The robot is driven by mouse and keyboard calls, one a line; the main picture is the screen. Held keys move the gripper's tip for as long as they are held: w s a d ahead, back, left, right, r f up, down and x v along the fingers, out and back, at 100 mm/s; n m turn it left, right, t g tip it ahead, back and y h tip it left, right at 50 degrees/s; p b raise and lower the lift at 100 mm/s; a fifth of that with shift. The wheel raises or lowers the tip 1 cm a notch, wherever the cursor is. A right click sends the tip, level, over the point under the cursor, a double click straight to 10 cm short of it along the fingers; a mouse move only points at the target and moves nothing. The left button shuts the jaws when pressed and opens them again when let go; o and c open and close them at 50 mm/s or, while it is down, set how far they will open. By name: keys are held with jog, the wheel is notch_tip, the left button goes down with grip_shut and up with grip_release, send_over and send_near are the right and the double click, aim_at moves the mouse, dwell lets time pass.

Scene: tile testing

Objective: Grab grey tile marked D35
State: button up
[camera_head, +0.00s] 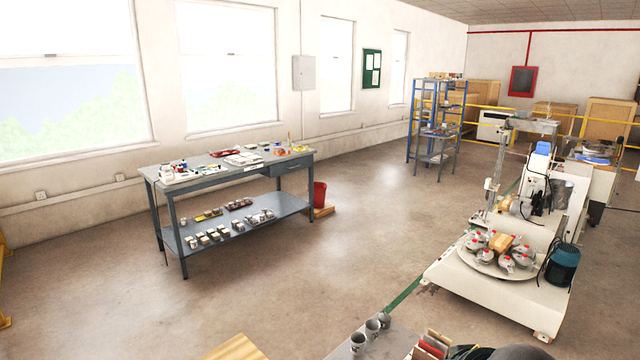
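No tile marked D35 can be made out, as any markings are too small to read from here. A blue-grey workbench (285,207) stands at the left below the windows. Its lower shelf holds rows of small grey and whitish pieces (205,239), which could be tiles or samples; I cannot tell. Its top holds small white, grey and red items (180,170). My gripper is not in view.
A white machine (520,285) with a round plate of grey pieces stands at the right. Grey cups (372,327) stand on a bench at the bottom. A red bucket (319,193) is beside the workbench. The floor (340,245) between is clear.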

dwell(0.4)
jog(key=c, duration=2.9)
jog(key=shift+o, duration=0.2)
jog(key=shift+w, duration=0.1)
